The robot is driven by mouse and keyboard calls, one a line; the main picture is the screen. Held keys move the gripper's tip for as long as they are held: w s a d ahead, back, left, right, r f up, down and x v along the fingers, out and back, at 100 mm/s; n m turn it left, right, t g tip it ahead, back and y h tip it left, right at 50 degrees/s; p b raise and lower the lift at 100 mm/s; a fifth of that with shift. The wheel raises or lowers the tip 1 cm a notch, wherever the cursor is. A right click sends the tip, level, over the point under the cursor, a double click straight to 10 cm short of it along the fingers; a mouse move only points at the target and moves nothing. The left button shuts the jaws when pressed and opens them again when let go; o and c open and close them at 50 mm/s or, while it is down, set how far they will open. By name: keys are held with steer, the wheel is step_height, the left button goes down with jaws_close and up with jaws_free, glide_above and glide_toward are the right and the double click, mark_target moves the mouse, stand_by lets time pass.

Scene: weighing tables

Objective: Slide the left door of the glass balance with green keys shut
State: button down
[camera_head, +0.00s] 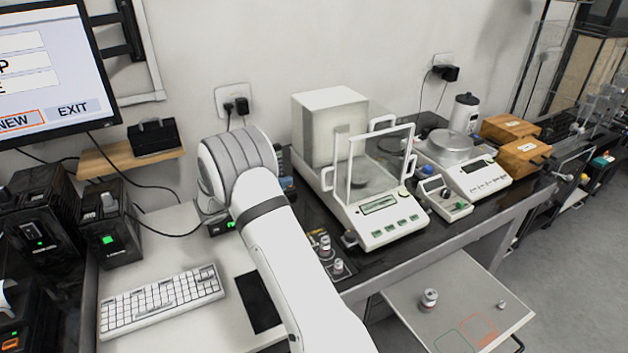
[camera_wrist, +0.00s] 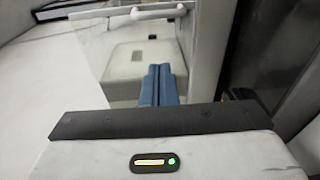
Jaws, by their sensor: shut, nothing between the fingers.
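The glass balance with green keys (camera_head: 392,226) stands on the dark table, right of my arm in the head view. It has clear panes, white handles and a boxy white rear housing. A white handle (camera_head: 327,178) shows on its left side. The left door's exact position is hard to tell through the glass. My gripper (camera_wrist: 160,68) is shut and empty, with blue fingers side by side in the wrist view. A white handle (camera_wrist: 140,15) and clear glass lie beyond and to the left of the fingertips. Contact cannot be told. In the head view, my arm mostly hides the gripper.
A second balance (camera_head: 470,170) with a round pan stands to the right, with a small device (camera_head: 444,198) between them. Small weights (camera_head: 326,246) lie near the front edge. A keyboard (camera_head: 160,300) is at left. A lower side table (camera_head: 400,305) carries more weights.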

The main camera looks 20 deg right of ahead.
steer(key=p, duration=0.2)
glide_toward(323, 166)
steer(key=d, duration=0.3)
steer(key=w+d, duration=0.1)
steer(key=d, duration=0.1)
steer(key=shift+d+f, duration=0.15)
steer(key=shift+f, duration=0.15)
steer(key=s, duration=0.1)
steer(key=s+p, duration=0.1)
steer(key=s, duration=0.2)
steer(key=shift+a+f, duration=0.1)
steer(key=shift+a, duration=0.25)
